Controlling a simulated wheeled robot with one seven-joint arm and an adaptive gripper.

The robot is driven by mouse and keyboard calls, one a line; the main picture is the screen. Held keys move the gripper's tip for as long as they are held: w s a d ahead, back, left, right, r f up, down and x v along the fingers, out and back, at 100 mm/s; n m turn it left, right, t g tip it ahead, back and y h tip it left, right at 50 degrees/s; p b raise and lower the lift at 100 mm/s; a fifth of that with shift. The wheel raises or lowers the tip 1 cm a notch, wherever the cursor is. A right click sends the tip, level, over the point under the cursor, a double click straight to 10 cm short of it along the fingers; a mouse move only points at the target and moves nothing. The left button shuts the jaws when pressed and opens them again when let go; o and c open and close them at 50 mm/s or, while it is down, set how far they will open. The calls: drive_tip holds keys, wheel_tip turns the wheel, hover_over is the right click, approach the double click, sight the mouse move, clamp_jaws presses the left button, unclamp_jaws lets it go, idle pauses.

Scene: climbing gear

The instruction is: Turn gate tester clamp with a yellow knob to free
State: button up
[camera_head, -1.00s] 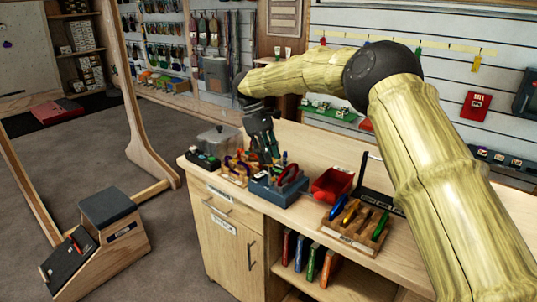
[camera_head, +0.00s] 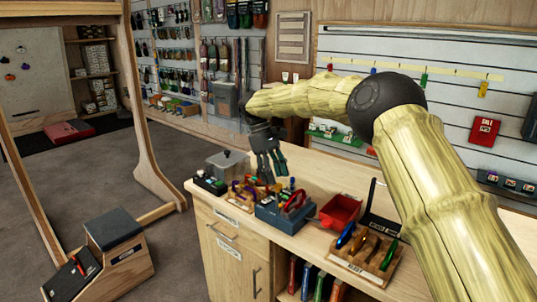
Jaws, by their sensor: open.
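A blue-grey bench device (camera_head: 285,213) with a red carabiner (camera_head: 295,202) on it stands near the front edge of the workbench; it looks like the gate tester. I cannot make out its clamp or a yellow knob, which are too small or hidden here. My gripper (camera_head: 267,180) points down just behind and to the left of the device. Its dark fingers are apart and nothing shows between them. I cannot tell whether the fingertips touch anything.
A wooden holder with purple carabiners (camera_head: 242,192) stands close left of the device. A red bin (camera_head: 340,210) and a wooden rack of coloured tools (camera_head: 366,252) stand to the right. The open bench (camera_head: 345,179) behind the bin is clear.

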drive_tip(key=v, duration=1)
